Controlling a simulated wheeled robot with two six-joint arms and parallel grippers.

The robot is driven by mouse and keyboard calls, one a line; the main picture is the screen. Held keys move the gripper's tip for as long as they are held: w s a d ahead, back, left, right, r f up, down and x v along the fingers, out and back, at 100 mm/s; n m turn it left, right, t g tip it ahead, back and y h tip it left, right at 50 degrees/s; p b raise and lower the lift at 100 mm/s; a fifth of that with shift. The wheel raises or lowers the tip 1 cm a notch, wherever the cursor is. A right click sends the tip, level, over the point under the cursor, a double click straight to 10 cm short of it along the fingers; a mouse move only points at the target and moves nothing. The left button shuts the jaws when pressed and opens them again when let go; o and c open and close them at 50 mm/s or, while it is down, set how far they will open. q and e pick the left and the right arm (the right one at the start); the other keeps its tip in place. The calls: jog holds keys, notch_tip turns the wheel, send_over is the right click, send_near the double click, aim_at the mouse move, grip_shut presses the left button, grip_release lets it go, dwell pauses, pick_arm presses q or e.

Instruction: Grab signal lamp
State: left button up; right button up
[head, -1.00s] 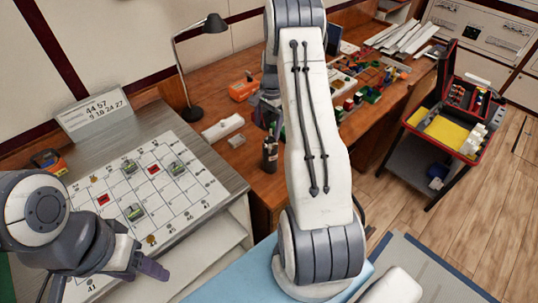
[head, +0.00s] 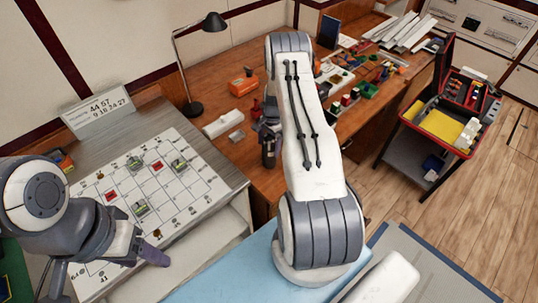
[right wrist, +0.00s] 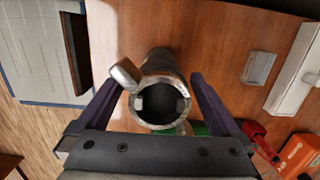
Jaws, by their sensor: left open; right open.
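A dark grey cylinder with a round metal rim, a hollow-looking dark front and a small side lever stands on the wooden bench. It seems to be the signal lamp (right wrist: 160,100), though I cannot be sure; it also shows in the head view (head: 268,153). My right gripper (right wrist: 158,88) is open, with one finger on each side of the cylinder. Whether they touch it I cannot tell. In the head view my right arm partly hides the gripper. My left gripper (head: 105,268) is open and empty over the near edge of the grid board.
The grid board (head: 185,205) carries several small blocks. On the wooden bench (head: 215,95) are an orange box (head: 242,84), a white bar (head: 222,124), a small grey block (head: 236,137) and a black desk lamp (head: 214,22). A tool cart (head: 425,150) stands right.

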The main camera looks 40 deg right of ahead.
grip_shut()
